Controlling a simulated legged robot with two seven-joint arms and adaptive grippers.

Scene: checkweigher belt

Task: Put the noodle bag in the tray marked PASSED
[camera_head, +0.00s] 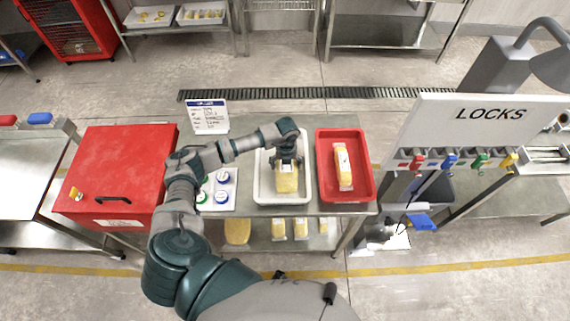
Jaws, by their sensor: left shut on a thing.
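A yellow noodle bag (287,181) is in the white tray (262,191) on the steel table. My left gripper (287,163) reaches down over this tray and is shut on the top end of the bag. I cannot tell whether the bag rests on the tray floor or hangs just above it. A red tray (366,192) stands to the right of the white one and holds another pale yellow pack (343,168). No PASSED marking is readable on either tray. My right gripper is not in view.
A red box with a black handle (121,165) fills the table's left. A small sign (209,117) stands behind. The LOCKS board (474,122) stands at right. Several packs lie on the lower shelf.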

